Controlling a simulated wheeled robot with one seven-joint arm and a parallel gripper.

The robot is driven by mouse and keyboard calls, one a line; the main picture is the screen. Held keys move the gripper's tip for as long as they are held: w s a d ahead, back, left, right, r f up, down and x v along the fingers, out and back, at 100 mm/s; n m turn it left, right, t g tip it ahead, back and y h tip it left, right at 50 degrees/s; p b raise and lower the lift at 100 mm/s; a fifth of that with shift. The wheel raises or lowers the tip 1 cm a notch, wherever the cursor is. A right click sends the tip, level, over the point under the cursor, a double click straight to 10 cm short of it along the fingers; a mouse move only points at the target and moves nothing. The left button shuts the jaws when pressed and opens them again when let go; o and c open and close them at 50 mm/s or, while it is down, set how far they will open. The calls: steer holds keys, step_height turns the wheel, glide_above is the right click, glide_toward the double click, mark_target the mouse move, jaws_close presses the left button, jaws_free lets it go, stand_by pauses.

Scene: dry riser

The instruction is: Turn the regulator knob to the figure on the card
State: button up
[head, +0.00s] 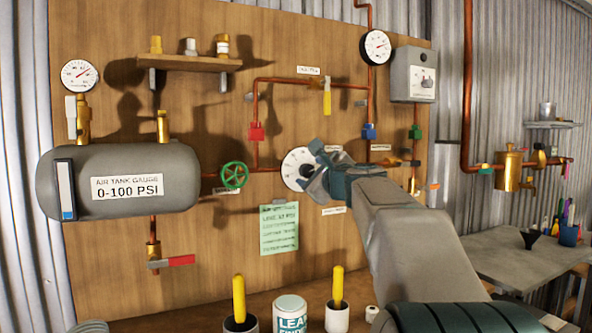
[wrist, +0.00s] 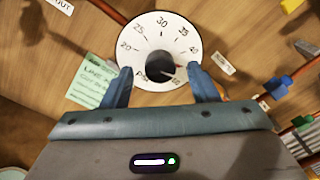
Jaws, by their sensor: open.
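The regulator's round white dial (head: 297,169) is on the wooden board, partly behind my gripper (head: 318,182). In the wrist view, the dial face (wrist: 128,47) carries figures around its rim. Its dark central knob (wrist: 158,65) has a reddish mark at its right side; the exact setting is unclear. My open gripper (wrist: 159,72) has one blue finger on each side of the knob, with visible gaps to it. The green card (head: 279,229) hangs below the dial and also shows in the wrist view (wrist: 96,82); its figure is too blurred to read surely.
A green valve wheel (head: 234,176) and the grey air tank (head: 125,180) are left of the dial. Copper pipes (head: 310,82) with coloured valve handles run around it. Yellow-handled tools (head: 338,288) and a LEAK-labelled tub (head: 290,312) stand below.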

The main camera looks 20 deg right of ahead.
steer(key=shift+w, duration=1.05)
steer(key=shift+c, duration=0.3)
steer(key=c, duration=0.9)
